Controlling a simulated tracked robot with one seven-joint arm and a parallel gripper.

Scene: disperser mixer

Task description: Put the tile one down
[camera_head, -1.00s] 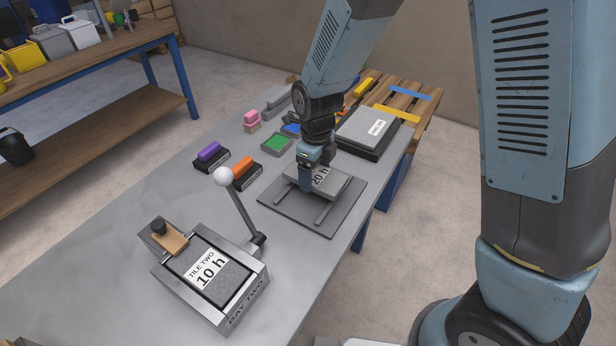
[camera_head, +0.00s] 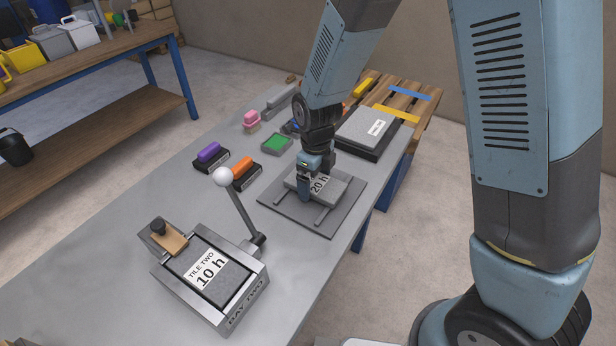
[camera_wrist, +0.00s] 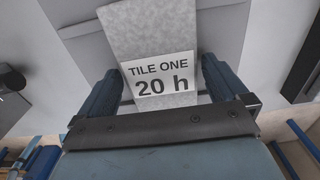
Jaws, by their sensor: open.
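Tile one (camera_head: 329,190) is a grey slab with a white label reading 20 h. It lies on the rails of a flat grey plate (camera_head: 284,211) on the table; in the wrist view the tile (camera_wrist: 150,30) shows its label "TILE ONE 20 h". My gripper (camera_head: 305,190) is directly over the tile's near-left part, pointing down. In the wrist view my gripper (camera_wrist: 163,85) has its two blue fingers apart, one on each side of the tile's label. Whether the fingers touch the tile's sides cannot be told.
Tile two (camera_head: 231,277) sits in a metal fixture marked BAY TWO (camera_head: 247,305), with an upright white-knobbed lever (camera_head: 239,205). Orange (camera_head: 242,168) and purple (camera_head: 209,152) handled blocks stand behind. Another labelled slab (camera_head: 362,130) lies back right. The table's left part is bare.

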